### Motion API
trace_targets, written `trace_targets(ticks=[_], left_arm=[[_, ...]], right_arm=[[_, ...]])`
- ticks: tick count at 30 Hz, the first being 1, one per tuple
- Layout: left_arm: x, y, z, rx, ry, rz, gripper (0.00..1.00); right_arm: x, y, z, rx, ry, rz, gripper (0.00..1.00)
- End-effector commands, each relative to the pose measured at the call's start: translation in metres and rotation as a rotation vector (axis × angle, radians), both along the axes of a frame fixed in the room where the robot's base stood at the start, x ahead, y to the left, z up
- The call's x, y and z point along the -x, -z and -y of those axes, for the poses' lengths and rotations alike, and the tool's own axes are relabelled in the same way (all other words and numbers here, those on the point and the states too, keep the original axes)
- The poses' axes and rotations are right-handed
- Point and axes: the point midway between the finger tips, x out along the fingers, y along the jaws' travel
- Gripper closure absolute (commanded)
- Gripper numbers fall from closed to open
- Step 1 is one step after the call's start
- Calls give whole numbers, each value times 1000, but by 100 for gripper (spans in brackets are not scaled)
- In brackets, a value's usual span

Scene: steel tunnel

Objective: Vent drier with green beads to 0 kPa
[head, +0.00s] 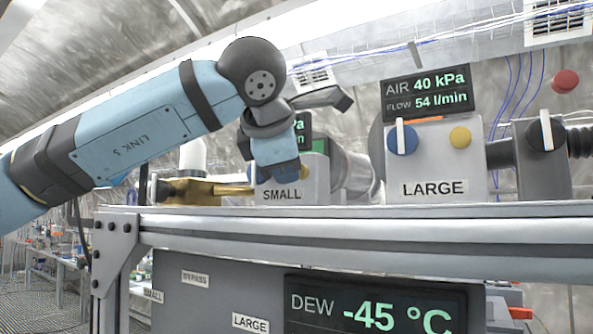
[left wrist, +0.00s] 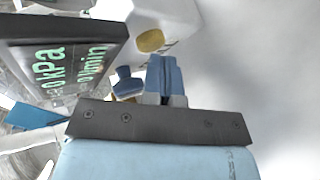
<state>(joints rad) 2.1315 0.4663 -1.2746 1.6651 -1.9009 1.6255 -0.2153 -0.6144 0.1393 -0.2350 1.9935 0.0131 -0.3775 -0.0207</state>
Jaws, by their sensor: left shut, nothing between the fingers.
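The unit labelled LARGE (head: 433,188) has a blue knob (head: 403,139) with an upright white handle and a yellow button (head: 460,138). Its display (head: 428,93) reads AIR 40 kPa and FLOW 54 l/min. The unit labelled SMALL (head: 283,195) is partly behind my left gripper (head: 275,177); a green patch (head: 320,146) shows under its display. In the left wrist view the shut, empty left gripper (left wrist: 165,78) is beside a blue knob (left wrist: 128,86), below a yellow button (left wrist: 150,40). The display there (left wrist: 70,60) is partly cut off. I cannot make out beads. My right gripper is out of view.
A steel rail (head: 380,238) runs below the units. Under it a DEW display (head: 375,308) reads -45 °C. A brass fitting (head: 205,190) is left of SMALL. A white-handled valve (head: 547,135) and a red button (head: 565,80) are at right.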

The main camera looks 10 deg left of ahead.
Motion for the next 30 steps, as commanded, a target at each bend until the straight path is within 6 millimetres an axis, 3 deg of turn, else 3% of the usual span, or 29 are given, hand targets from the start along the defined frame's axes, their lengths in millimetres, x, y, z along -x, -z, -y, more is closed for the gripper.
trace_targets(ticks=[12, 25, 30], left_arm=[[17, 2, -7, 0, 0, 1, 100], [20, 1, -8, 0, 0, 0, 100], [31, 3, -13, 1, -1, 0, 100]], right_arm=[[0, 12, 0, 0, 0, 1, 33], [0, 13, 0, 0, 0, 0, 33], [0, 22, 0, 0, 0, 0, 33]])
